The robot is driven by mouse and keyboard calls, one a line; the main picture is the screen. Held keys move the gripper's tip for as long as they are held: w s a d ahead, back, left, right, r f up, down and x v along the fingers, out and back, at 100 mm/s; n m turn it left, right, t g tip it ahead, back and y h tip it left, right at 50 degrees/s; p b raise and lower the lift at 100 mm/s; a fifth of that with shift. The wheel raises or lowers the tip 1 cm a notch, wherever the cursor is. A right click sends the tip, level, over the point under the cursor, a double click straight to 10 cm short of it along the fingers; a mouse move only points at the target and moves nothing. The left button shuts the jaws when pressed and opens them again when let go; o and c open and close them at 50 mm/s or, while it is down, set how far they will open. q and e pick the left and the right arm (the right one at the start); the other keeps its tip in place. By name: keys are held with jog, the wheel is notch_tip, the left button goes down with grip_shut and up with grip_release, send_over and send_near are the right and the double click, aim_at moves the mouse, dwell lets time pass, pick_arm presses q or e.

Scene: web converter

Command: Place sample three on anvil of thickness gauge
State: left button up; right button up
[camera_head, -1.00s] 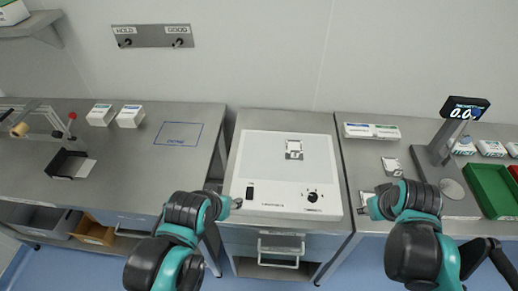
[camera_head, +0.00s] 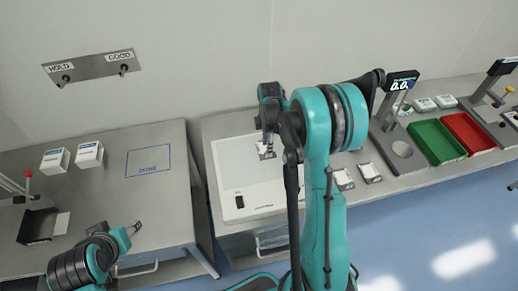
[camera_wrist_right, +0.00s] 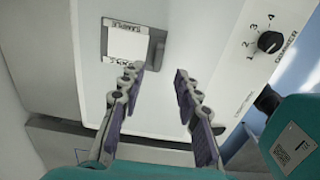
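A small framed sample card (camera_head: 265,149) lies on the white panel device (camera_head: 228,172); the card also shows in the right wrist view (camera_wrist_right: 128,44), its print too small to read. My right gripper (camera_head: 269,138) hangs over the device near this card. In the right wrist view its fingers (camera_wrist_right: 160,88) are spread apart with nothing between them, and the card lies beyond the fingertips. Two more cards (camera_head: 343,179) (camera_head: 370,172) lie on the bench to the right. The thickness gauge (camera_head: 385,130) has a round, empty anvil (camera_head: 402,149). My left gripper (camera_head: 130,230) is low at the left, its opening unclear.
A green tray (camera_head: 438,140) and a red tray (camera_head: 468,132) stand right of the gauge. Two white boxes (camera_head: 55,160) (camera_head: 89,154) and a blue outlined area (camera_head: 148,162) are on the left bench. A knob (camera_wrist_right: 270,42) shows on the device. My right arm hides part of the device.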

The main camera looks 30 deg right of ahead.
jog(key=f, duration=0.6)
jog(key=shift+w+a+b, duration=0.1)
jog(key=shift+w+b, duration=0.1)
jog(key=shift+b, duration=0.1)
jog(key=shift+r, duration=0.1)
grip_shut()
